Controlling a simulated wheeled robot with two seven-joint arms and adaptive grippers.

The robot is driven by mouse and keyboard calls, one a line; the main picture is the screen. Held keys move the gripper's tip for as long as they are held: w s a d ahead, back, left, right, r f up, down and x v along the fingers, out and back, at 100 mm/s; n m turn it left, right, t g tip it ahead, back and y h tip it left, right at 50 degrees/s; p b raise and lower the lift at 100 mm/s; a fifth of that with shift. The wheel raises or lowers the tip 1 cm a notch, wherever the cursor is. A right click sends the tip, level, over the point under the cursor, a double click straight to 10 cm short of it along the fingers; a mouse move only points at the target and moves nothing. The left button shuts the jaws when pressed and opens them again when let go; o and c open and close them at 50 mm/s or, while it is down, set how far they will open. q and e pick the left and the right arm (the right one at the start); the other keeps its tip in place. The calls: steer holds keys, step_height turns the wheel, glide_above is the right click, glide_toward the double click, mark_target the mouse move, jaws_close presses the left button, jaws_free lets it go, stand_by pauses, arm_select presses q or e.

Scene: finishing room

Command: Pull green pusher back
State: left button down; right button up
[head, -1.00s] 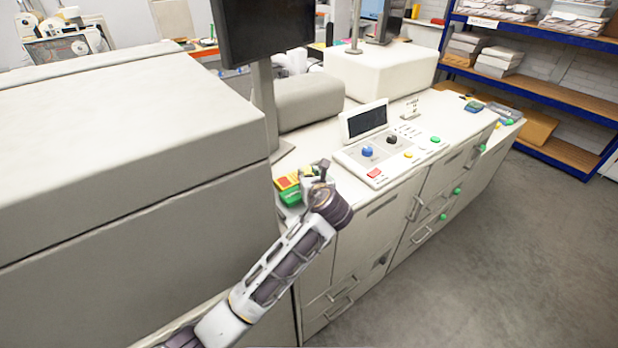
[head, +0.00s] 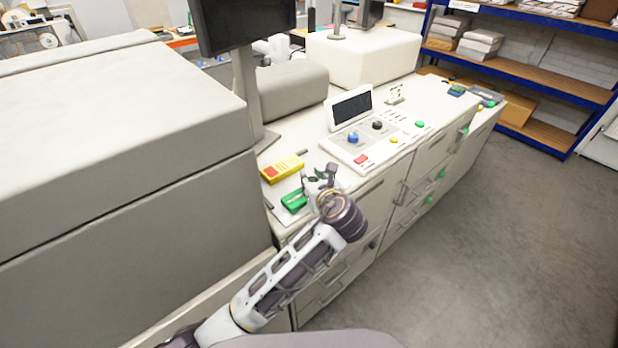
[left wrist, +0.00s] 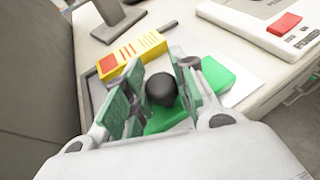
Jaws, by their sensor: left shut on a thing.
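The green pusher (head: 293,201) lies on a pale sheet on the machine's counter, near its front edge. In the left wrist view the green pusher (left wrist: 218,76) is a flat green block with a black round knob (left wrist: 161,88). My left gripper (head: 322,176) reaches over it from the front in the head view. In the left wrist view my left gripper (left wrist: 157,84) has its two green-padded fingers on either side of the knob, shut on it. The fingers hide part of the block. My right gripper is not in view.
A yellow block with a red end (head: 282,169) lies behind the pusher; a gap separates them. The control panel (head: 366,142) with coloured buttons stands to the right. A monitor post (head: 246,92) and a large grey cabinet (head: 120,190) bound the left.

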arm_select(q)
steer(key=shift+s+d, duration=0.1)
steer(key=shift+d, duration=0.05)
steer(key=c, duration=1.4)
jaws_free()
steer(key=shift+o, duration=1.2)
steer(key=shift+s+d, duration=0.1)
steer(key=shift+s, duration=0.05)
steer(key=v, duration=1.2)
